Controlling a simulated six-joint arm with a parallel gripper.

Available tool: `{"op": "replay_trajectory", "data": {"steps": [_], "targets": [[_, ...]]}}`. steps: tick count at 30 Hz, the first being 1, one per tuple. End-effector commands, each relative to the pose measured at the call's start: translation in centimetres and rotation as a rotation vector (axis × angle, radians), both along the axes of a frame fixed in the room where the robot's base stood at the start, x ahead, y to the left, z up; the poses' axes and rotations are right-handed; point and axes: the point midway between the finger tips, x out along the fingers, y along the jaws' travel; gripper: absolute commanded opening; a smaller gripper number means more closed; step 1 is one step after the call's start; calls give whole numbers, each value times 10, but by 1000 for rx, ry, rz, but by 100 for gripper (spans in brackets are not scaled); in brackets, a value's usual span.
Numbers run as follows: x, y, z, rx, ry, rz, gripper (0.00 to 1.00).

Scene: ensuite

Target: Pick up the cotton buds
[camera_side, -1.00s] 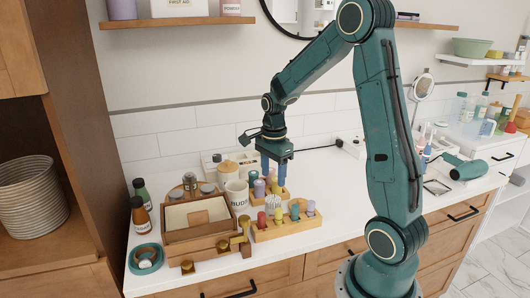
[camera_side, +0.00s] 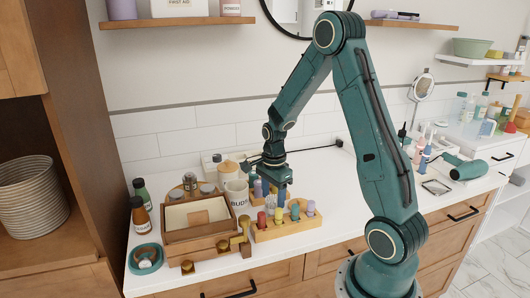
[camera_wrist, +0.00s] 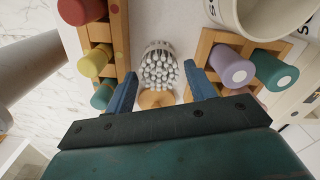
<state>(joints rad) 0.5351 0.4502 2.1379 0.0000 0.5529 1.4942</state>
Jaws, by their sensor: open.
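The cotton buds (camera_wrist: 160,68) are a bundle of white tips in a clear round holder, standing between two wooden racks in the wrist view. In the side view they are mostly hidden behind my gripper (camera_side: 277,200). In the wrist view my gripper (camera_wrist: 163,90) is open, with one blue finger on each side of the lower part of the bundle. The fingers look apart from the buds. A round wooden piece (camera_wrist: 157,99) shows just below the bundle, between the fingers.
A wooden rack (camera_side: 290,229) with red, yellow, green and purple pegs stands in front. Another rack (camera_wrist: 207,42) holds purple and green pegs close by. A white mug (camera_side: 237,195) and a wooden box (camera_side: 197,234) stand to the left.

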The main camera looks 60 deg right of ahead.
Motion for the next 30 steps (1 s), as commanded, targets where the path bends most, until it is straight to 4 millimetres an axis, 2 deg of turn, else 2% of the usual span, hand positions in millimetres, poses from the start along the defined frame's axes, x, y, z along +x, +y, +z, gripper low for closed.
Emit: {"op": "replay_trajectory", "data": {"steps": [6, 10, 27, 30], "targets": [[-2, 0, -25, 2, 4, 0, 55], [-1, 0, -33, 2, 4, 0, 55], [-1, 0, -35, 1, 3, 0, 55], [-1, 0, -35, 1, 3, 0, 37]]}}
